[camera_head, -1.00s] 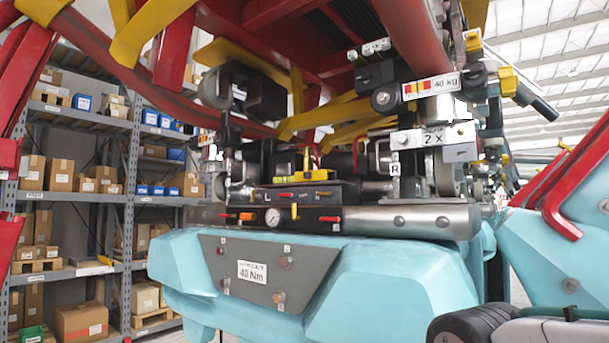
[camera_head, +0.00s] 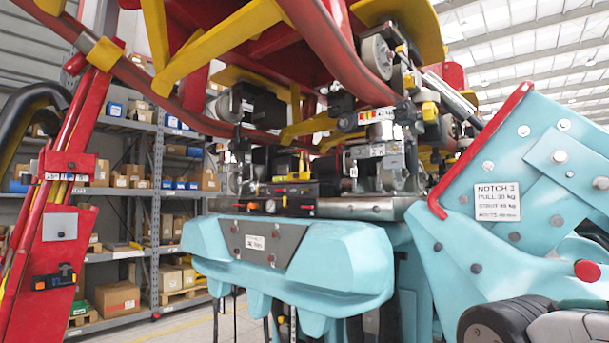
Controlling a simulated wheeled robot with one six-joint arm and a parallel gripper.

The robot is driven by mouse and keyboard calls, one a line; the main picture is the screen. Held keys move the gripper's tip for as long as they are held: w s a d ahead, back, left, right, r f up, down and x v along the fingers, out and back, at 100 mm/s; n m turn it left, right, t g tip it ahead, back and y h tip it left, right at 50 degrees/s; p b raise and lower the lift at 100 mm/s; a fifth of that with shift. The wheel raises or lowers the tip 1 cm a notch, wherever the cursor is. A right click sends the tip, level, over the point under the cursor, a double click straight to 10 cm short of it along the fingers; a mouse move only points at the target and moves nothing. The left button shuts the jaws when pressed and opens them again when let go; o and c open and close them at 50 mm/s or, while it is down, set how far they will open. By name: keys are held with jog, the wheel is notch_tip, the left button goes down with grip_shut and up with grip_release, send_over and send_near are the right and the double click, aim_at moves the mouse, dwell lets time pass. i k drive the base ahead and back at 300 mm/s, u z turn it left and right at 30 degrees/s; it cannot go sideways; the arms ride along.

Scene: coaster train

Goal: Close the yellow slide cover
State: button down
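A small yellow part (camera_head: 301,174) sits on top of the black control panel (camera_head: 262,196) at the middle of the head view. It may be the yellow slide cover, but it is too small to tell whether it is open or shut. The panel carries a round gauge and small red and orange levers, above a pale teal bumper (camera_head: 340,262). My gripper is not in view. A dark and grey rounded part at the lower right looks like part of my own arm.
Large teal side plates (camera_head: 500,150) with a "NOTCH" label fill the right. A red post (camera_head: 50,225) stands close at the left. Red and yellow beams (camera_head: 215,45) hang overhead. Shelves with boxes (camera_head: 117,298) stand behind, left. Some floor shows below the bumper.

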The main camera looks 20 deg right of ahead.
aim_at(296, 176)
jog(key=u, duration=0.8)
jog(key=i, duration=1.2)
jog(key=u, duration=0.1)
